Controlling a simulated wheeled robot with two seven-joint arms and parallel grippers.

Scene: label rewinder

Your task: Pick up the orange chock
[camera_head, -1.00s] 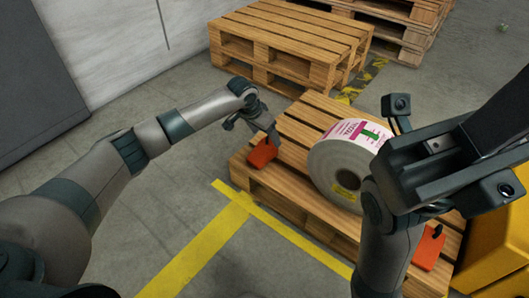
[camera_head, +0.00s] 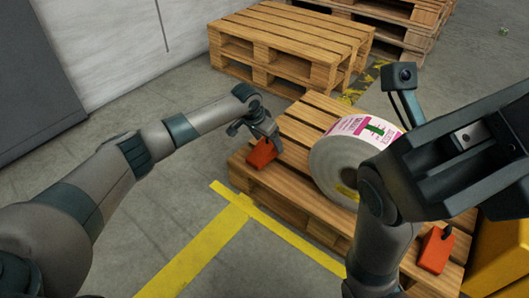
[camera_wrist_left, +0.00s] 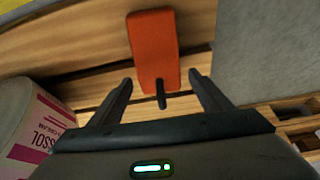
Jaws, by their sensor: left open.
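An orange chock (camera_head: 262,153) with a dark handle lies on the near left end of a wooden pallet (camera_head: 300,205). My left gripper (camera_head: 266,135) is right above it in the head view. In the left wrist view the chock (camera_wrist_left: 153,48) lies ahead of my left gripper (camera_wrist_left: 162,88), whose fingers are open and apart. The dark handle points into the gap between the fingers, with space on both sides. A second orange chock (camera_head: 436,250) lies at the pallet's right end. My right gripper (camera_head: 465,145) is large at the right; its fingertips are not clear.
A large white label roll (camera_head: 345,165) stands on the pallet between the chocks; its printed side shows in the left wrist view (camera_wrist_left: 30,125). Empty pallets (camera_head: 290,45) stand behind. A yellow object (camera_head: 500,250) is at the right. Floor left of the yellow tape (camera_head: 205,250) is clear.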

